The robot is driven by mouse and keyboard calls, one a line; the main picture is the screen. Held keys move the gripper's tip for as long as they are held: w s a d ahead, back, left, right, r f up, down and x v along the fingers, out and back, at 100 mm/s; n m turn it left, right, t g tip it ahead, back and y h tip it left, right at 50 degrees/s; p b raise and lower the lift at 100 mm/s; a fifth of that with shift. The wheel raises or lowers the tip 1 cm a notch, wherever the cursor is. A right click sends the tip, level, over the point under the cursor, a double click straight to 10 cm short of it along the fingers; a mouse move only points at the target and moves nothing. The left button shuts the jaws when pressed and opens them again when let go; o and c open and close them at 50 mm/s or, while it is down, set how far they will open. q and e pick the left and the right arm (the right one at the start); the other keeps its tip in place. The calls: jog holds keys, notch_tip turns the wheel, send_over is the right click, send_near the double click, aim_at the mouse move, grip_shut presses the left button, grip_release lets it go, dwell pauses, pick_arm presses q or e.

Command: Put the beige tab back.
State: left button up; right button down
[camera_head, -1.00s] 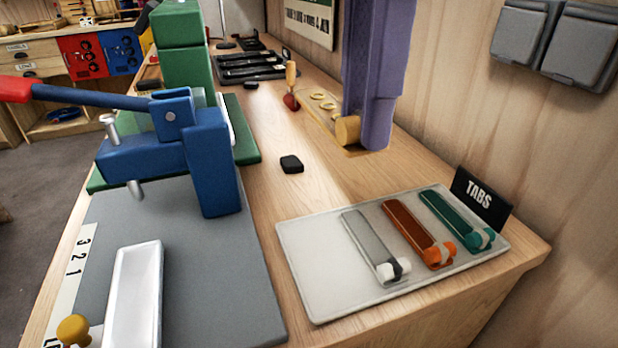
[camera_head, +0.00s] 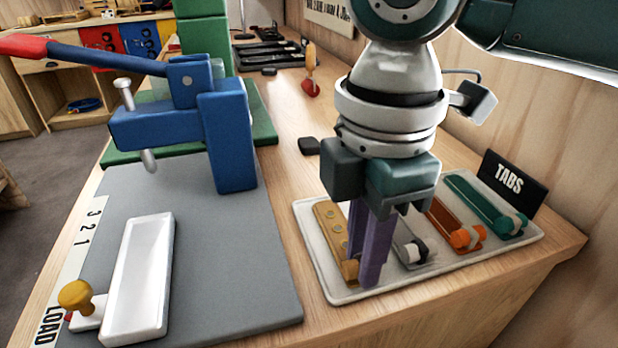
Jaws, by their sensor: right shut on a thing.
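The beige tab (camera_head: 328,222) has small round studs on it and a cylinder at its near end. It is at the left end of the pale tray (camera_head: 318,268), left of the grey tab (camera_head: 408,240). Whether it rests on the tray or is just above it I cannot tell. My right gripper (camera_head: 368,272), with purple fingers pointing down, is shut on the beige tab near its cylinder end. The fingers hide part of the beige and grey tabs. My left gripper is not in view.
An orange tab (camera_head: 452,222) and a green tab (camera_head: 486,204) lie further right on the tray, before the TABS sign (camera_head: 511,178). A blue lever press (camera_head: 226,135) stands left on a grey mat (camera_head: 225,255). A black block (camera_head: 309,146) sits behind the tray.

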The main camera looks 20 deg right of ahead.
jog(key=c, duration=0.8)
grip_release()
jog(key=shift+f, duration=0.1)
jog(key=shift+o, duration=0.2)
notch_tip(320, 180, up, 12)
jog(key=p, duration=0.2)
jog(key=s+a+f+m+t+y, duration=0.2)
jog(key=s+a+f+m+y, duration=0.2)
jog(key=s+a+f+m, duration=0.25)
jog(key=s+d+f+m+h, duration=0.2)
jog(key=s+d+f+m, duration=0.1)
jog(key=s+d+m, duration=0.1)
jog(key=s+d+f+m+t+h, duration=0.1)
jog(key=s+d+f+m, duration=0.3)
jog(key=d, duration=0.5)
jog(key=shift+s+d+m+t+h, duration=0.15)
jog(key=shift+s+m+t+h, duration=0.2)
jog(key=shift+m, duration=0.6)
jog(key=shift+r, duration=0.1)
